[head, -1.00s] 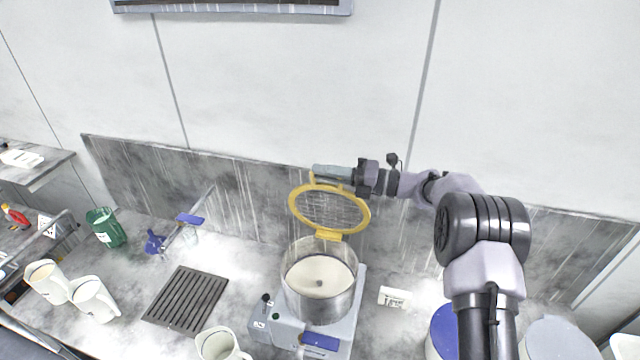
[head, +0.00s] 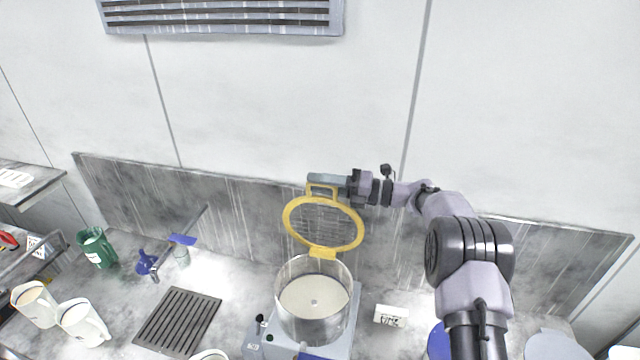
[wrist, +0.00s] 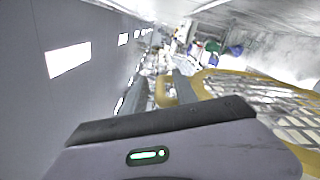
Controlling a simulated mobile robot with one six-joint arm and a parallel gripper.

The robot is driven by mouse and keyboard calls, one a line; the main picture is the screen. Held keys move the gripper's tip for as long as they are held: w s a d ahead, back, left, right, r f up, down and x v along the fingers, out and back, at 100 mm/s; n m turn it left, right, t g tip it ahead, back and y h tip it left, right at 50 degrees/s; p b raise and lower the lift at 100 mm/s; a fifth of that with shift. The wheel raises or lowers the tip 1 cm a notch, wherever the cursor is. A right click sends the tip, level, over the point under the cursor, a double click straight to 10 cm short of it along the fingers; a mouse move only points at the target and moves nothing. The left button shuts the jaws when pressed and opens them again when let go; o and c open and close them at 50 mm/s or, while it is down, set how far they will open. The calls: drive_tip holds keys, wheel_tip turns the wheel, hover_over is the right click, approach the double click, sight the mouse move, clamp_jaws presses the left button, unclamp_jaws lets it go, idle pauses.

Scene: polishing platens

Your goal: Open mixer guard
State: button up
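The yellow mixer guard (head: 289,230), a ring with wire mesh, stands raised, nearly upright, behind the steel mixer bowl (head: 312,325). Its lower edge meets a yellow hinge block at the bowl's back rim. The bowl is open on top and holds a pale, cream-coloured content. My gripper (head: 325,181) is at the guard's top, reaching in from the right, with its fingers around the yellow handle (head: 323,191). In the wrist view, the handle (wrist: 166,92) shows between the two fingers, and the guard's mesh (wrist: 270,105) lies to the right. The contact itself is partly hidden.
The wall and grey splashback (head: 240,205) stand close behind the guard. On the counter left of the mixer are a dark drain grate (head: 177,320), white jugs (head: 82,325) and a green container (head: 98,248). A small white label block (head: 391,316) lies right of the mixer.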

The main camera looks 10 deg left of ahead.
drive_tip(key=s+d+b, duration=0.1)
drive_tip(key=d+b, duration=0.3)
drive_tip(key=d, duration=1.3)
drive_tip(key=shift+s+d, duration=0.15)
drive_tip(key=s+a+f+n+h+b, duration=0.2)
drive_tip(key=s+f+n+h+b, duration=0.4)
drive_tip(key=s+b, duration=0.45)
drive_tip(key=s+a+f+n+h+b, duration=0.2)
drive_tip(key=s+f+n+h+b, duration=0.2)
drive_tip(key=s+f+n+b, duration=0.65)
drive_tip(key=s+d+f+n+t+h+b, duration=0.2)
drive_tip(key=s+d+f+n+h+b, duration=0.1)
drive_tip(key=s+f+b, duration=0.4)
drive_tip(key=s+d+f+n+t+h+b, duration=0.2)
drive_tip(key=s+d+f+n+b, duration=0.3)
drive_tip(key=s+f, duration=0.6)
drive_tip(key=n+h+b, duration=0.1)
drive_tip(key=n+b, duration=0.1)
drive_tip(key=n, duration=0.1)
drive_tip(key=shift+s+t+b, duration=0.25)
drive_tip(key=shift+t+b, duration=0.05)
